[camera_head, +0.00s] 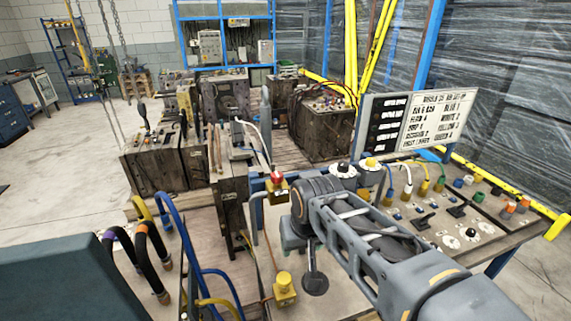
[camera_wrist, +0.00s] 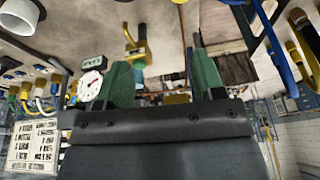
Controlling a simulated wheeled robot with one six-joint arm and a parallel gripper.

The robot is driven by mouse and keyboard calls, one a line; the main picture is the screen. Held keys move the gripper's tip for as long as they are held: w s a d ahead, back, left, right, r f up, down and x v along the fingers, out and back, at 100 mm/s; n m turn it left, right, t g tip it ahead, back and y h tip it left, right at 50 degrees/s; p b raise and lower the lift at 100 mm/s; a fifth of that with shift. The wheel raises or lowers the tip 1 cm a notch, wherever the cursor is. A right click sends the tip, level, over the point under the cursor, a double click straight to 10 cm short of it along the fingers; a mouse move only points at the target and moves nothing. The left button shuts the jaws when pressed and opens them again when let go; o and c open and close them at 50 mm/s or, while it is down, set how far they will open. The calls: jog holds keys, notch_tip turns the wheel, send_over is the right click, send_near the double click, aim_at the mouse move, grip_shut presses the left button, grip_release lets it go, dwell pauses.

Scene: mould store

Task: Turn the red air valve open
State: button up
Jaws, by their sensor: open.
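A red-topped valve (camera_head: 277,179) on a yellow body sits on a grey pipe, left of my arm in the head view. I cannot make it out in the wrist view. My gripper shows in the wrist view (camera_wrist: 163,80) with its two green fingers spread apart and nothing between them. In the head view my arm hides most of the gripper, so I cannot tell its exact distance from the red valve. A yellow fitting (camera_wrist: 137,46) shows beyond the fingers in the wrist view.
A yellow block (camera_head: 284,288) sits low on the bench. Blue and black hoses (camera_head: 150,245) stand at the left. A labelled board (camera_head: 408,124) and a panel of knobs and coloured fittings (camera_head: 460,225) lie right. Mould blocks (camera_head: 225,97) stand behind; open floor (camera_head: 75,165) is left.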

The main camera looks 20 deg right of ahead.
jog(key=w+r+m+g+p, duration=0.2)
jog(key=w+r+m, duration=0.2)
jog(key=w+r, duration=0.8)
jog(key=m+g, duration=0.1)
jog(key=m, duration=0.3)
send_near(277, 174)
notch_tip(277, 174, down, 10)
jog(key=shift+r+b, duration=0.15)
jog(key=shift+b, duration=0.9)
jog(key=c, duration=0.9)
